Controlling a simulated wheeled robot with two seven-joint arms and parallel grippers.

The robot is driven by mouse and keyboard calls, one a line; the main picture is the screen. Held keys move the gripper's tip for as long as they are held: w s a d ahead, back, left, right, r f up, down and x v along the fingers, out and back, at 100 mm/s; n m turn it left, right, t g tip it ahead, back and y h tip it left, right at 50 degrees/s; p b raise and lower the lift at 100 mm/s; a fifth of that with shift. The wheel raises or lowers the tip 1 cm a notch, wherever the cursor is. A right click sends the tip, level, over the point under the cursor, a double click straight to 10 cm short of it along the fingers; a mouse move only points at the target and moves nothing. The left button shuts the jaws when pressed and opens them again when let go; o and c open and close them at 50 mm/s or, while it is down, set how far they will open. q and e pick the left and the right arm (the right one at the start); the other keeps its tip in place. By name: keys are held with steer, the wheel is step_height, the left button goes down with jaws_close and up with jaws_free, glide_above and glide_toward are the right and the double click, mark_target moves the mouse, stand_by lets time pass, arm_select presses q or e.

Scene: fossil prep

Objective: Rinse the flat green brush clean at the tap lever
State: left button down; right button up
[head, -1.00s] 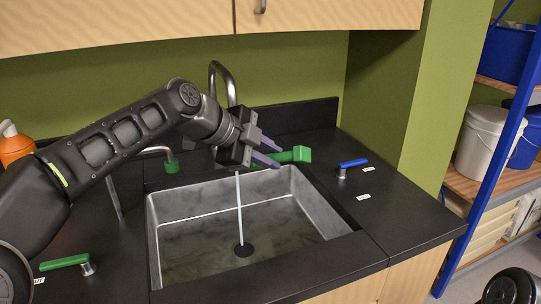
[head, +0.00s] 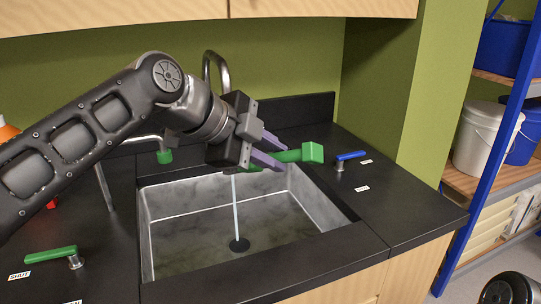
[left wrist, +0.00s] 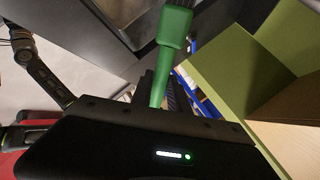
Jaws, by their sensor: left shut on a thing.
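The flat green brush (head: 312,152) is held level above the back right part of the sink (head: 330,222). My left gripper (head: 272,156) is shut on its handle. The brush's wide end points right; in the left wrist view the brush (left wrist: 174,27) stretches away from the jaws, its bristles hardly visible. The steel tap (head: 216,66) is partly hidden behind my gripper. A thin water stream (head: 236,205) falls to the drain, left of the brush's wide end and apart from it. A green lever (head: 50,254) is at front left, a blue lever (head: 350,155) at right. My right gripper is not in view.
A wooden cabinet (head: 120,15) hangs above. Shelves with a white bucket (head: 484,138) stand at far right.

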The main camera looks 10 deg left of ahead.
arm_select(q)
steer(key=shift+s+d+r, duration=0.15)
steer(key=shift+s+d, duration=0.05)
steer(key=shift+s, duration=0.35)
steer(key=shift+s+d+r, duration=0.15)
steer(key=shift+s, duration=0.4)
